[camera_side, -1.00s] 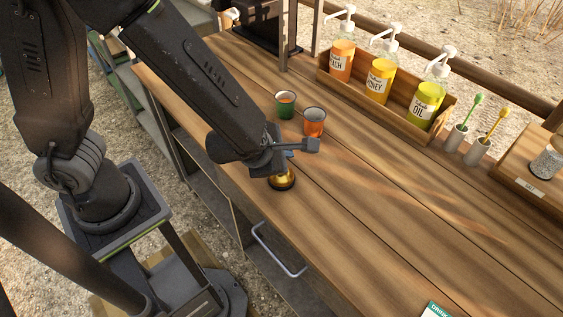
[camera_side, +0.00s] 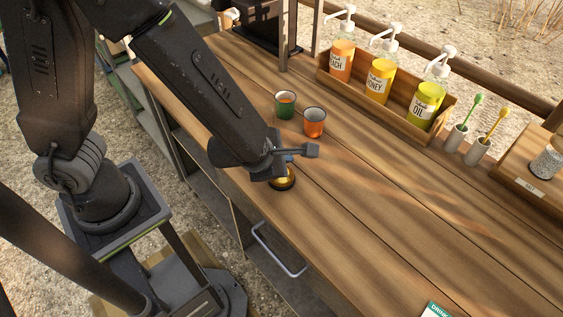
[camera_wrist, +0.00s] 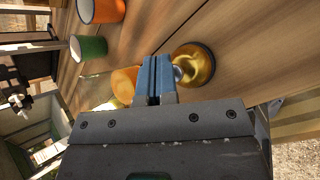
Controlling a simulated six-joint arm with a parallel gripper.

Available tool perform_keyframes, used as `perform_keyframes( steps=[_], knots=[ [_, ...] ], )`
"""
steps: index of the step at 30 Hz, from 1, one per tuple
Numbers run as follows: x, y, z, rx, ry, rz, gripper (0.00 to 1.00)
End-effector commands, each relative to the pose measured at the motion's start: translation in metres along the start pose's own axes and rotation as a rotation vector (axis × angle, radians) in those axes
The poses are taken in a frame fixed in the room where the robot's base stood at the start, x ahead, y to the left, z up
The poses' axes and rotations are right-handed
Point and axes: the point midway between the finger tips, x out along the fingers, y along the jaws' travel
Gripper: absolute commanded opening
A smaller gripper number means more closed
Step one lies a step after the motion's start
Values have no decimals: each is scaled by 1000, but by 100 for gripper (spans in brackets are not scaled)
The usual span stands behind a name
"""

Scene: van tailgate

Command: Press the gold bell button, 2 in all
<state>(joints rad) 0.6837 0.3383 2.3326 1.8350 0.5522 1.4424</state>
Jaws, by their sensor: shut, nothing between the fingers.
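The gold bell (camera_side: 284,181) stands on the wooden counter, on a dark base, partly hidden under my gripper in the side view. In the wrist view the bell (camera_wrist: 197,66) shows its domed gold top and a small silvery button (camera_wrist: 178,73). My gripper (camera_wrist: 153,62) has its blue fingers shut and empty, right beside the button in that view. In the side view the gripper (camera_side: 287,158) is low over the bell, and its fingertips are mostly hidden. I cannot tell whether they touch the button.
A green cup (camera_side: 285,106) and an orange cup (camera_side: 314,123) stand just behind the bell. A wooden rack (camera_side: 388,100) with pump bottles is farther back. Two small holders (camera_side: 465,146) with sticks stand at the right. The counter's front right is mostly clear.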

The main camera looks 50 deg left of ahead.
Motion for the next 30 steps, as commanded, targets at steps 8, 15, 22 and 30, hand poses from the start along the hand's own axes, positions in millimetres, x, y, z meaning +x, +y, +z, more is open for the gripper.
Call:
perform_keyframes(
  steps=[8,15,22,30],
  knots=[
    [2,-2,-2,1,1,0,0],
    [4,-3,-3,1,1,-1,0],
    [4,-3,-3,0,1,0,0],
    [-3,3,2,-4,0,2,0]
  ],
)
